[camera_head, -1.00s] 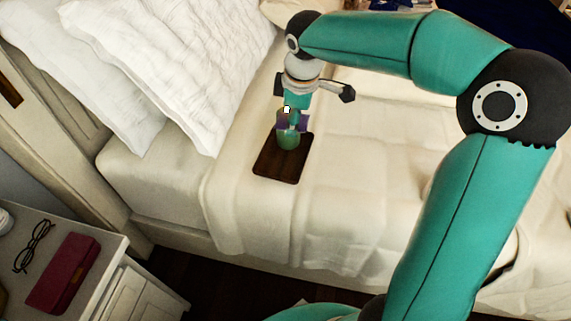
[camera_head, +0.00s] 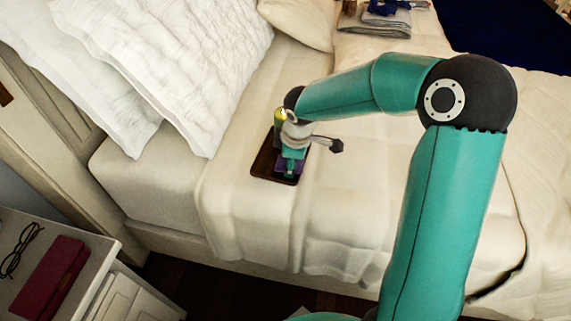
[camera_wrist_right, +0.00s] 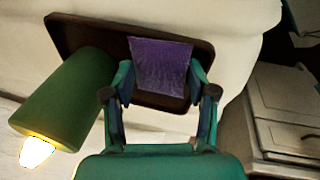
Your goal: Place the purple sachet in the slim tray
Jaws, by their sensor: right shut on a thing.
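The slim tray (camera_head: 264,158) is a dark brown, flat rectangle lying on the bed. It spans the upper part of the right wrist view (camera_wrist_right: 75,32). My right gripper (camera_head: 290,170) is low over the tray, shut on the purple sachet (camera_head: 299,164). In the right wrist view the sachet (camera_wrist_right: 160,62) lies between the fingertips with the tray behind it. I cannot tell whether the sachet touches the tray. The sachet is partly hidden by the gripper in the head view. My left gripper is in neither current view.
A green cylinder with a glowing end, like a lit candle (camera_wrist_right: 62,100), is close beside my gripper at the tray. White pillows (camera_head: 185,60) lie at the upper left. A nightstand (camera_head: 95,265) holds a red case (camera_head: 50,278) and glasses (camera_head: 20,250). Bare bedding lies right of the tray.

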